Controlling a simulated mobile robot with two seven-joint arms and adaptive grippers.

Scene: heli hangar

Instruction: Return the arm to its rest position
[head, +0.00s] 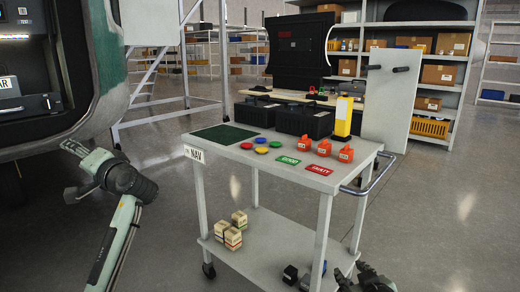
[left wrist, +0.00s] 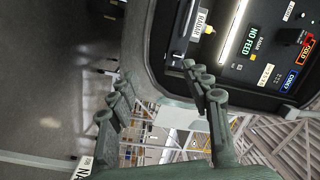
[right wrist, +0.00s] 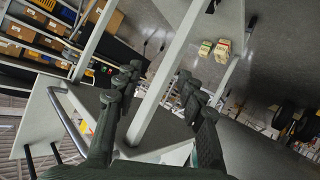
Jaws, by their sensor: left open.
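My left gripper (head: 68,170) is in front of the grey vehicle body at the left of the head view, left of the cart. Its fingers are spread and empty; they also show in the left wrist view (left wrist: 155,88). My right gripper (head: 350,270) is low at the bottom of the head view, by the cart's front right side. In the right wrist view its fingers (right wrist: 158,78) are apart with nothing held. A white cart leg shows between them; I cannot tell how close it is.
The white cart (head: 230,155) carries discs, orange blocks, cards and black bins. Its lower shelf (head: 270,235) holds small boxes (head: 236,228). The vehicle (head: 95,90) stands close behind my left gripper. Open floor (head: 170,230) lies between my left arm and the cart.

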